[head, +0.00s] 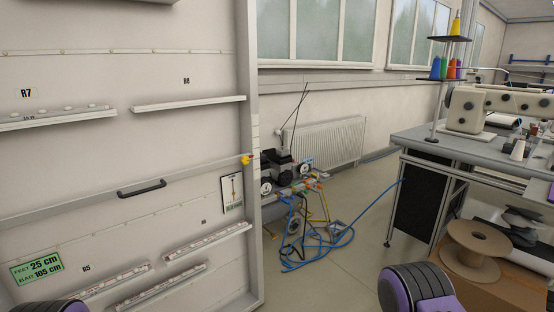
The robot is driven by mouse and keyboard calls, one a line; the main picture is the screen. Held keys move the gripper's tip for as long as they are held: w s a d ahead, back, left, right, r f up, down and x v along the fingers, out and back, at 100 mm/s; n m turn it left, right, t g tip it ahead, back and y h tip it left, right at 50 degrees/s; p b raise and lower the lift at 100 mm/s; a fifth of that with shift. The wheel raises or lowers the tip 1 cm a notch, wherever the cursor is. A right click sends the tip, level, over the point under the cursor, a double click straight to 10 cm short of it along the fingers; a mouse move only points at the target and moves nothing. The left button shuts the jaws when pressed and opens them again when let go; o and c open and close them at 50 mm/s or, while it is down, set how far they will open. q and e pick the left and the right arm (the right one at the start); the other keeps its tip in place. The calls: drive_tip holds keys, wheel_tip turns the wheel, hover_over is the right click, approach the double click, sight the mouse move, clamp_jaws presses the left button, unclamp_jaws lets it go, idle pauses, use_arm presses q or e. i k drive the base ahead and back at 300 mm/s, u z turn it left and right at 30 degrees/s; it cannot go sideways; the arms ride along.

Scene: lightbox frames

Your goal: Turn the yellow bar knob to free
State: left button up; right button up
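A small yellow knob (246,159) sits at the right end of the grey crossbar on the large pale panel (130,150), close to the panel's right edge. It is too small in the head view to tell which way its bar points. Neither of my grippers is in view. Only rounded purple and black parts of my own arms show at the bottom left and bottom right, well apart from the knob.
A black handle (142,188) is on the crossbar (90,199), with a label card (232,194) below the knob. Pale ledges (188,103) stick out from the panel. Blue hoses (325,240) lie on the floor. A sewing table (445,147) and cable spool (472,250) stand at right.

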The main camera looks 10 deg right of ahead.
sight(244, 160)
drive_tip(key=i, duration=0.3)
drive_tip(key=z, duration=0.05)
drive_tip(key=k, duration=0.6)
drive_tip(key=z, duration=0.6)
drive_tip(key=i, duration=0.75)
drive_tip(key=z, duration=0.4)
